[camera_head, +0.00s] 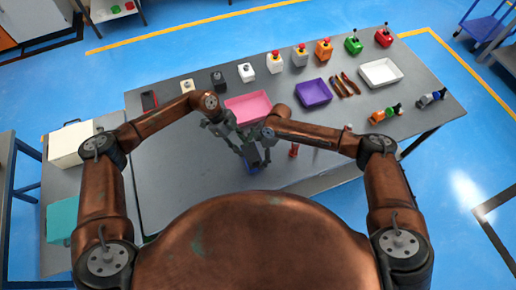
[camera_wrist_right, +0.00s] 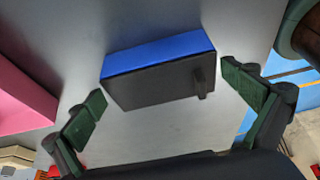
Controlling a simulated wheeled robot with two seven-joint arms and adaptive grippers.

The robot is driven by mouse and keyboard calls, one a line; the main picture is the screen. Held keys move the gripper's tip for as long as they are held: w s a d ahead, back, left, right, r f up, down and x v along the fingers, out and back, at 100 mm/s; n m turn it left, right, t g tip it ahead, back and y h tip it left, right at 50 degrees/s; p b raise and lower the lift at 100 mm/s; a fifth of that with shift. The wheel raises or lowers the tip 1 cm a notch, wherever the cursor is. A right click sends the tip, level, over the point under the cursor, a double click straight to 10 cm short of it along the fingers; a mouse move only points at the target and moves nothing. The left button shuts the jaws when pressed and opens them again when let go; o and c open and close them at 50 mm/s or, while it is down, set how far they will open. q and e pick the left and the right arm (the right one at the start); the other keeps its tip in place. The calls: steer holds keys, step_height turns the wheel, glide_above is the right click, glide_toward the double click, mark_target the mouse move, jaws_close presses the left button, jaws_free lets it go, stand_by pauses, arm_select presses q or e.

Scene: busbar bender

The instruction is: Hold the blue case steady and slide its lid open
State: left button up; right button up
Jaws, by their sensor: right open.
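The blue case (camera_wrist_right: 165,52) fills the middle of the right wrist view, blue on its long side. Its dark lid (camera_wrist_right: 155,85) faces the camera and carries a small raised tab (camera_wrist_right: 203,82) near one end. My right gripper (camera_wrist_right: 167,103) is open, with one finger to either side of the case and visible gaps. In the head view the case (camera_head: 252,168) shows only partly, beneath my grippers, near the table's front. My left gripper (camera_head: 238,142) is close to my right gripper (camera_head: 262,146) there. Its fingers are too small and overlapped to read.
A pink tray (camera_head: 248,107) lies just behind the grippers, and a purple tray (camera_head: 313,93) is to its right. A red object (camera_head: 294,151) stands right of the case. Several switches and a white tray (camera_head: 381,73) line the back. Bare table lies left of the case.

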steer(key=shift+s+a+f, duration=0.1)
steer(key=shift+a+f, duration=0.1)
steer(key=shift+f, duration=0.4)
steer(key=shift+c, duration=0.7)
steer(key=c, duration=0.8)
steer(key=o, duration=0.9)
steer(key=shift+o, duration=0.2)
steer(key=shift+r, duration=0.1)
steer(key=v, duration=1.2)
